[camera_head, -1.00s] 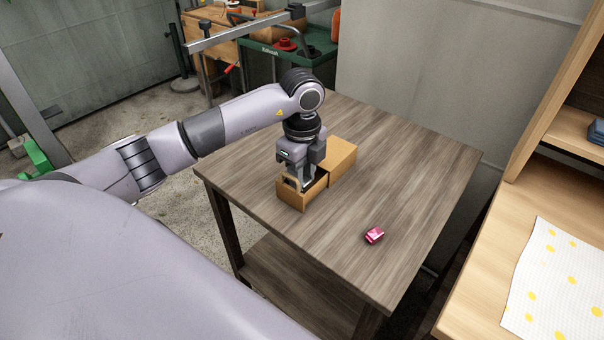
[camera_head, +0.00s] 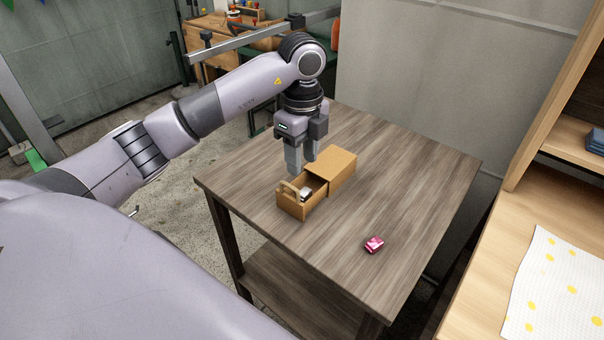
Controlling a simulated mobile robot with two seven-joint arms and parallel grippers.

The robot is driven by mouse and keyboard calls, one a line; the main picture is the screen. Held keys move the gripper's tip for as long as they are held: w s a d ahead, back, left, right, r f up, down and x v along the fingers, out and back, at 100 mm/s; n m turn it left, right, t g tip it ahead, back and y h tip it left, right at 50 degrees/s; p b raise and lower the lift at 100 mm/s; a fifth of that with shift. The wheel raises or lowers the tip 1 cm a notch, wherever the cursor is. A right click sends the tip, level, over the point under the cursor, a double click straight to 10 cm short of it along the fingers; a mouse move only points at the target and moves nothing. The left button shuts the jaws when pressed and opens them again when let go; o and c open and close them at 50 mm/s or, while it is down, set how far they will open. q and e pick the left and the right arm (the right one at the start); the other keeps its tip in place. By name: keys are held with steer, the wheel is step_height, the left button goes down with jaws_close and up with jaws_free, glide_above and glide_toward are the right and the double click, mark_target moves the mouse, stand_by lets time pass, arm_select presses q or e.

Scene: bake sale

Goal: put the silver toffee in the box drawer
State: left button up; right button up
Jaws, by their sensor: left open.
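The box (camera_head: 338,166) is tan and stands on the dark wooden table. Its drawer (camera_head: 294,211) is pulled out toward the near left, with a loop handle on its front. The silver toffee (camera_head: 305,194) lies inside the open drawer, small and pale, near the handle end. My left gripper (camera_head: 302,170) is open and empty, fingers pointing down, just above and behind the drawer. It is apart from the toffee. My right gripper is not in view.
A pink wrapped sweet (camera_head: 374,245) lies on the table (camera_head: 400,190) right of the drawer. Clear tabletop surrounds it. A wooden counter (camera_head: 480,290) with a yellow-dotted cloth (camera_head: 555,290) is at the right. A workbench (camera_head: 215,25) stands behind.

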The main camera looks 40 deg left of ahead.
arm_select(q)
step_height(320, 180, up, 4)
steer(key=shift+r, duration=0.2)
stand_by(0.5)
steer(key=shift+f, duration=0.1)
